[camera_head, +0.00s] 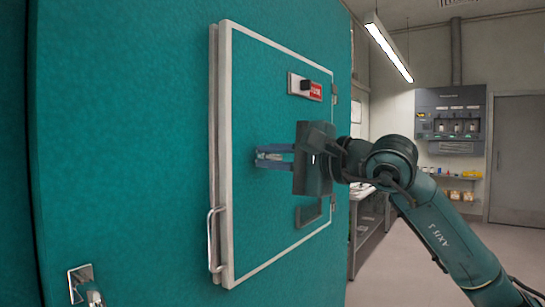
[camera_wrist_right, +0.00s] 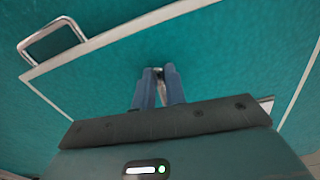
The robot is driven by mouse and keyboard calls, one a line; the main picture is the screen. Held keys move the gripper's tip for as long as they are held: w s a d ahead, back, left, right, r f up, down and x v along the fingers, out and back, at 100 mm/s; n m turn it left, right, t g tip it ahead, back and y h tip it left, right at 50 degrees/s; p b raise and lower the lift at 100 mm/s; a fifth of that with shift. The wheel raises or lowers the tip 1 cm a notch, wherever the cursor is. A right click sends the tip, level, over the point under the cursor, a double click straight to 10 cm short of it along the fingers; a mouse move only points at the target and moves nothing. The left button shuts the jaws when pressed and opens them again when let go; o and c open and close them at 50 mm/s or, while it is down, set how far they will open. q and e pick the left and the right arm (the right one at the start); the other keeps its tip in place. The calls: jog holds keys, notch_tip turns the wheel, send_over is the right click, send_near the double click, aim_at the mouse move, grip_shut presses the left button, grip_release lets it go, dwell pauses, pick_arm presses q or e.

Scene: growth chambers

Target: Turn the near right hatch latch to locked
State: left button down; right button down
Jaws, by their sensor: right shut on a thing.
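The hatch (camera_head: 262,95) is a teal panel with a white frame on a larger teal wall. It also shows in the wrist view (camera_wrist_right: 225,60). My right gripper (camera_head: 258,157) reaches in from the right with its fingers against the middle of the hatch. In the wrist view, its two blue fingers (camera_wrist_right: 158,72) are closed on the latch (camera_wrist_right: 157,70), a small metallic piece. The fingers hide most of the latch, and its turn angle cannot be read. In the head view the latch is hidden behind the gripper. My left gripper is not in view.
A metal pull handle (camera_head: 213,240) stands out at the hatch's left edge. A plate with a black knob and red label (camera_head: 305,87) sits above my gripper. A door lever (camera_head: 82,280) is at lower left. Shelves (camera_head: 455,190) and open floor lie to the right.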

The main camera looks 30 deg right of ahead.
jog(key=shift+f+n, duration=0.1)
jog(key=shift+n, duration=0.5)
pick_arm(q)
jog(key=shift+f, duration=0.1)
pick_arm(e)
jog(key=c, duration=1.4)
grip_release()
jog(key=shift+c, duration=0.2)
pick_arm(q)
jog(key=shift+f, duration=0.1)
